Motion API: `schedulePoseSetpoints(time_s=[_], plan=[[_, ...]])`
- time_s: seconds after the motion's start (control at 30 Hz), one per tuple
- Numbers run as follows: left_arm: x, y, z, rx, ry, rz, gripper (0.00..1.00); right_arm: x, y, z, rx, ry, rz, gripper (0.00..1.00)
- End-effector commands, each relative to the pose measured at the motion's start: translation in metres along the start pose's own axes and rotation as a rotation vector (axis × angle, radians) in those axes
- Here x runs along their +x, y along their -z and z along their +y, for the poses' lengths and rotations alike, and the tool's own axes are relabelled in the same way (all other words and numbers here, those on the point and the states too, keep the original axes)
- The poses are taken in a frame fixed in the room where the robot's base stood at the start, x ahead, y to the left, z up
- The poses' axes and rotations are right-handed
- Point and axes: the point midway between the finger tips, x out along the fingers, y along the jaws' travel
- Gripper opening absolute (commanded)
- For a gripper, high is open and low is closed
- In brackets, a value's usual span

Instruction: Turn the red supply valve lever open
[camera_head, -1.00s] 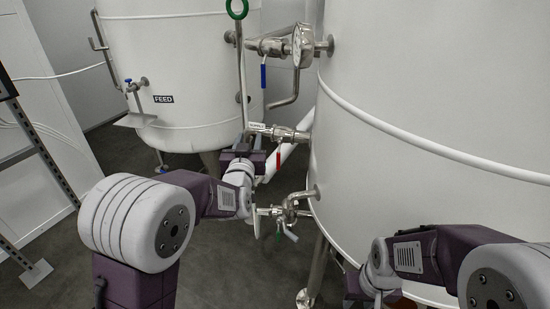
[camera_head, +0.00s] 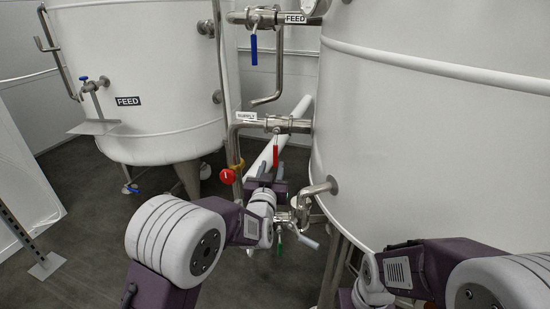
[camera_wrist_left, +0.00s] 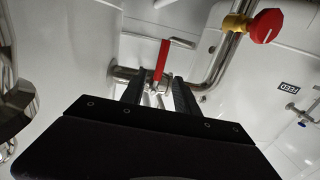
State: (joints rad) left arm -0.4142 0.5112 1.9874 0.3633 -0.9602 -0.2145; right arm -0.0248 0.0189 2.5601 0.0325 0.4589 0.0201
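The red supply valve lever (camera_head: 276,152) hangs down from its valve on the horizontal pipe (camera_head: 262,125) with the SUPPLY label, roughly square to that pipe. My left gripper (camera_head: 270,168) is just below the lever, pointing up toward it. In the left wrist view the red lever (camera_wrist_left: 162,61) shows between and beyond the two dark fingertips of my left gripper (camera_wrist_left: 158,90). These fingers are apart, and I see no contact with the lever. My right arm shows at the lower right of the head view; its fingers are hidden.
A red round knob (camera_head: 228,176) on a brass fitting sits left of my left gripper. The large white tank (camera_head: 430,130) curves close on the right.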

Motion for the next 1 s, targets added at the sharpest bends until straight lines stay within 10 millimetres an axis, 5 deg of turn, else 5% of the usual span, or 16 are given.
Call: schedulePoseSetpoints(time_s=[0.27,0.3,0.5,0.87,1.0], plan=[[0.046,0.010,-0.001,0.002,0.002,-0.003,0.37,-0.054,0.006,-0.001,0.000,0.000,0.000,0.36],[0.055,-0.001,-0.001,0.000,0.002,0.002,0.37,-0.037,0.004,-0.001,0.000,0.000,0.002,0.36],[0.082,-0.001,-0.001,0.000,0.001,0.000,0.37,-0.030,0.003,-0.001,0.000,0.000,0.000,0.36],[0.088,0.001,-0.001,0.000,0.001,0.000,0.37,-0.029,0.003,-0.001,0.000,0.000,0.000,0.36],[0.088,0.001,-0.001,0.000,0.001,0.000,0.00,-0.029,0.003,-0.001,0.000,0.000,0.000,0.36]])
